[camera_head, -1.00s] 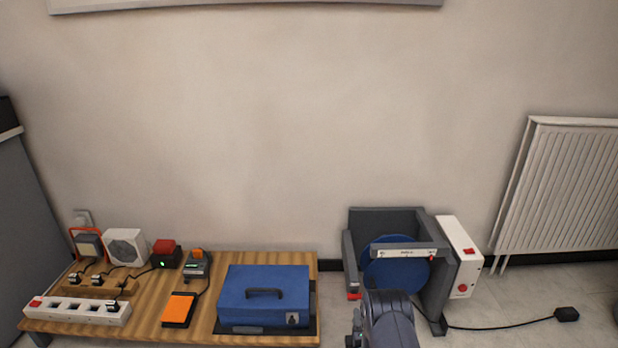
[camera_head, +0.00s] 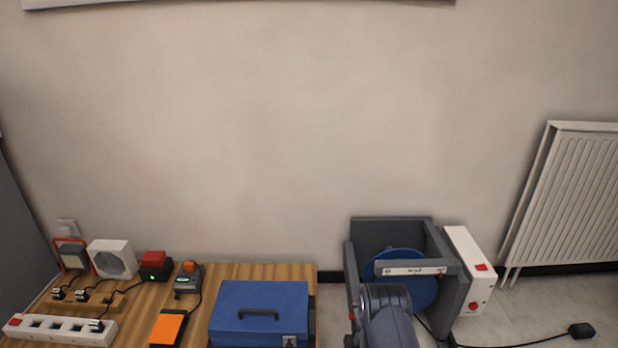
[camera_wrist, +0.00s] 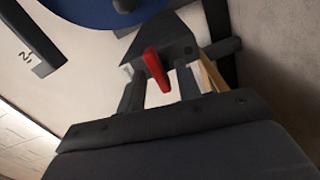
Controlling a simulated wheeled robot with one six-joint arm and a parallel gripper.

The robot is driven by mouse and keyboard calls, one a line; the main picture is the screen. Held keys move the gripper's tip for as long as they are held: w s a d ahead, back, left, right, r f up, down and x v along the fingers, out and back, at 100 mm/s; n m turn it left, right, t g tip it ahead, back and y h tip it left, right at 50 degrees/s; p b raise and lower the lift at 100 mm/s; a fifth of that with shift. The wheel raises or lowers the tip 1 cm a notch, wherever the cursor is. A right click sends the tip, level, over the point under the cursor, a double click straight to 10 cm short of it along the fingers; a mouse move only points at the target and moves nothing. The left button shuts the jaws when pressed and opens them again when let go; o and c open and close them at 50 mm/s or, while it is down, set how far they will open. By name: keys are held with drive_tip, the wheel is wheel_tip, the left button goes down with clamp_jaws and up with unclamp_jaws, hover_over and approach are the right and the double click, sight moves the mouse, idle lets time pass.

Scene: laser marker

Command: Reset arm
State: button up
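My arm reaches over the front of the grey machine (camera_head: 392,229) in the head view, and its end is hidden there. In the wrist view my gripper (camera_wrist: 165,82) has its dark fingers apart, with a gap between them. A red lever (camera_wrist: 155,68) shows in that gap, in front of a dark grey part of the machine (camera_wrist: 160,42). I cannot tell whether the fingers touch the lever. The blue disc (camera_head: 418,292) sits in the machine's frame and also shows at the top of the wrist view (camera_wrist: 75,18).
A wooden bench (camera_head: 222,275) at left holds a blue case (camera_head: 259,310), an orange pedal (camera_head: 168,327), a white power strip (camera_head: 60,330) and small devices. A white control box (camera_head: 468,262) is on the machine's right. A radiator (camera_head: 570,200) and a cable plug (camera_head: 581,330) are at right.

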drive_tip(key=m, duration=0.6)
drive_tip(key=shift+r+m, duration=0.15)
drive_tip(key=shift+m, duration=0.25)
idle(0.3)
